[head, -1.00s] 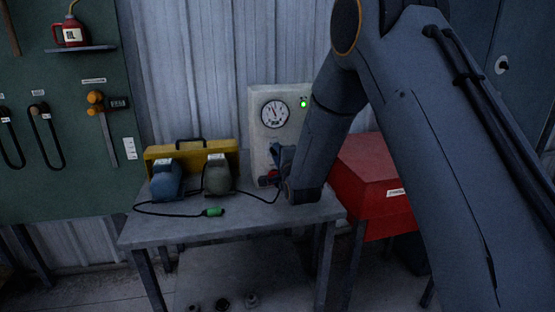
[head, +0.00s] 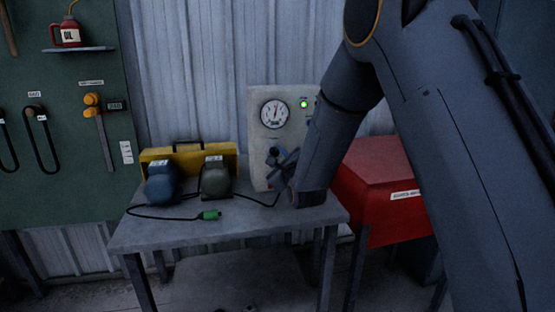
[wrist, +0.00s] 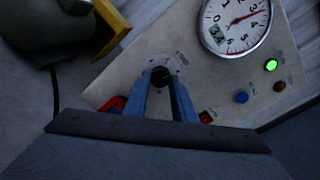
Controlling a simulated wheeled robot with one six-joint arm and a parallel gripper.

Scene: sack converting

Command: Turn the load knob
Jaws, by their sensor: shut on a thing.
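The load knob (wrist: 161,74) is a dark round knob on the pale panel (wrist: 125,82), with marks around it in the wrist view. My gripper (wrist: 162,84) is shut on it, one blue-grey finger on each side. In the head view my gripper (head: 280,157) is at the panel's lower front, and it mostly hides the knob. The round white gauge (wrist: 236,22) is above the knob, and its needle is away from the zero end. It also shows in the head view (head: 275,114). A green lamp (wrist: 271,65) is lit.
A blue button (wrist: 241,97) and a red button (wrist: 279,87) are on the panel. Red parts flank my fingers. On the bench (head: 170,232) are two motor-like units, a yellow case (head: 225,158) and a cable with a green plug (head: 210,215). A red box (head: 380,180) stands right.

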